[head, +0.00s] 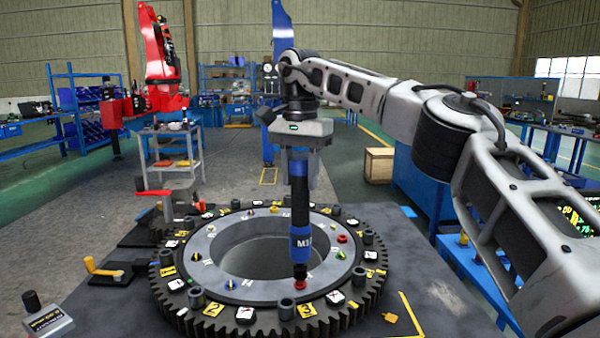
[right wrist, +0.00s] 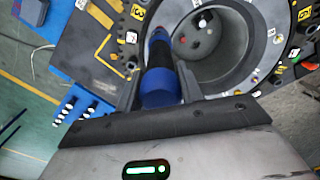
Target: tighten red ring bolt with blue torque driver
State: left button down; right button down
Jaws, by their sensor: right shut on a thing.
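The blue torque driver (head: 301,215) is black with blue bands and stands upright in the head view. My right gripper (head: 300,157) is shut on its top part; the right wrist view also shows the driver (right wrist: 160,80) between the fingers. The driver's lower end is at a red ring bolt (head: 300,285) on the front of the grey ring (head: 205,270). The tip hides part of that bolt, and I cannot tell whether it is seated. Another red bolt (head: 342,238) sits at the ring's right. My left gripper is not in view.
The ring lies in a black toothed gear (head: 180,318) with numbered yellow and white tags and several upright studs. A yellow-handled clamp (head: 103,270) and a grey block with a black knob (head: 46,318) are at left. Open floor lies behind the table.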

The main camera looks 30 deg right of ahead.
jog(key=shift+r+m, duration=0.2)
jog(key=shift+m, duration=0.1)
jog(key=shift+m+p, duration=0.5)
jog(key=shift+m, duration=0.1)
jog(key=shift+f+b, duration=0.35)
jog(key=shift+f, duration=0.65)
jog(key=shift+f+p, duration=0.1)
jog(key=shift+p, duration=1.3)
dwell(2.8)
jog(key=shift+f, duration=0.1)
dwell(1.8)
